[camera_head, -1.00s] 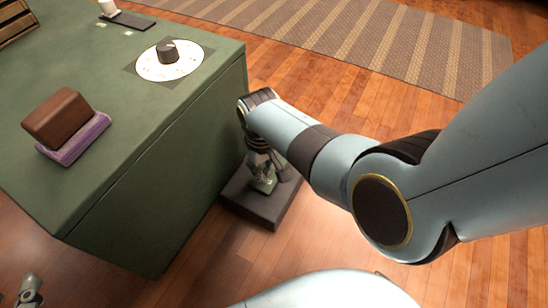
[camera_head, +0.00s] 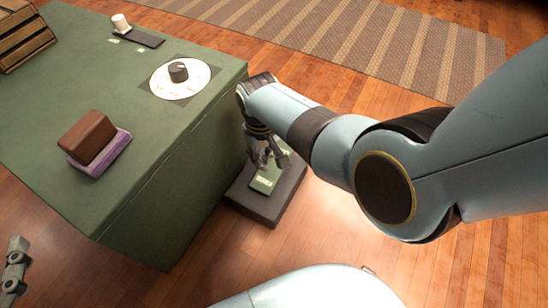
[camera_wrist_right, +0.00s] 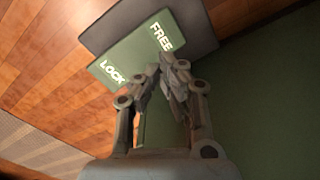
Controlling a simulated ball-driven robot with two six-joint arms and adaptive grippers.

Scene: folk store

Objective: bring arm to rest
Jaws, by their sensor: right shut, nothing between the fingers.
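My right arm reaches in from the right in the head view. Its gripper (camera_head: 268,158) points down beside the green counter, above a dark pedestal on the floor. In the right wrist view the right gripper (camera_wrist_right: 163,72) has its fingertips together with nothing between them. A green plate (camera_wrist_right: 130,58) marked LOCK and FREE lies on the dark pedestal (camera_wrist_right: 200,38) beyond the fingertips. Part of my left gripper (camera_head: 15,262) shows at the lower left edge of the head view; its fingertips are not clear.
The green counter (camera_head: 60,60) stands close left of my right gripper. It bears a brown block (camera_head: 88,138) on a purple base (camera_head: 103,160), a white dial (camera_head: 160,88) with a dark knob, a small white-topped lever and a wooden crate (camera_head: 22,42). Wooden floor and a striped rug lie beyond.

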